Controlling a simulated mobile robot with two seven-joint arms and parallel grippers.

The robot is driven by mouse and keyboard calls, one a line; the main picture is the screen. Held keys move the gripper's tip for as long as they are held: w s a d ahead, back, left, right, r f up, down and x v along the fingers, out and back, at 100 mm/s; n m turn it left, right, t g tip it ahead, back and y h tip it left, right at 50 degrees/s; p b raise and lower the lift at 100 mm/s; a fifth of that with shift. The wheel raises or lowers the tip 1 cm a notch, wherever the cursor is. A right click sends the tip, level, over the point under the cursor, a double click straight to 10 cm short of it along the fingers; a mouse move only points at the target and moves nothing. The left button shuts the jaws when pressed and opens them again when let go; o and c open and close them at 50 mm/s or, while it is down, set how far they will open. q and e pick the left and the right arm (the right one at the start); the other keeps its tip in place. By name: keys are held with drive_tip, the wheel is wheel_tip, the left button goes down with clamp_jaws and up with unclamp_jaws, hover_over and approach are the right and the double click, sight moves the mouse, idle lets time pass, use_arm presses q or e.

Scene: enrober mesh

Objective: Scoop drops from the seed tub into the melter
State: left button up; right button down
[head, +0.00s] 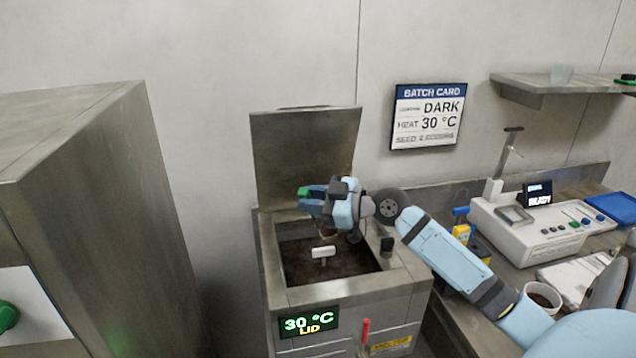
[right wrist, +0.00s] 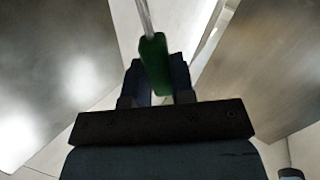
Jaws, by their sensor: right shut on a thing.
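The melter (head: 408,287) is a steel box with its lid (head: 305,155) standing open and dark chocolate (head: 305,270) inside. Its display (head: 308,322) reads 30 °C and LID. My right gripper (head: 312,195) is above the melter's opening, shut on the green handle of a scoop (right wrist: 154,62). A thin metal shaft runs from the handle in the right wrist view; the scoop's bowl and any drops in it cannot be made out. A white tub (head: 543,297) with dark contents, probably the seed tub, stands on the right counter, partly behind my right arm. My left gripper is not in view.
A white paddle-like piece (head: 323,252) stands in the melter. A white machine (head: 540,232), a blue tray (head: 612,208) and a yellow-blue item (head: 461,232) are on the counter. A batch card (head: 428,117) hangs on the wall. A tall steel cabinet (head: 110,190) stands left.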

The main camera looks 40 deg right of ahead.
drive_tip(key=s+a+f+n+h+b, duration=0.1)
drive_tip(key=a+f+n+h+b, duration=0.3)
drive_tip(key=f+n, duration=0.6)
drive_tip(key=shift+s+a+f, duration=0.3)
drive_tip(key=shift+a+f, duration=0.15)
drive_tip(key=shift+a, duration=0.7)
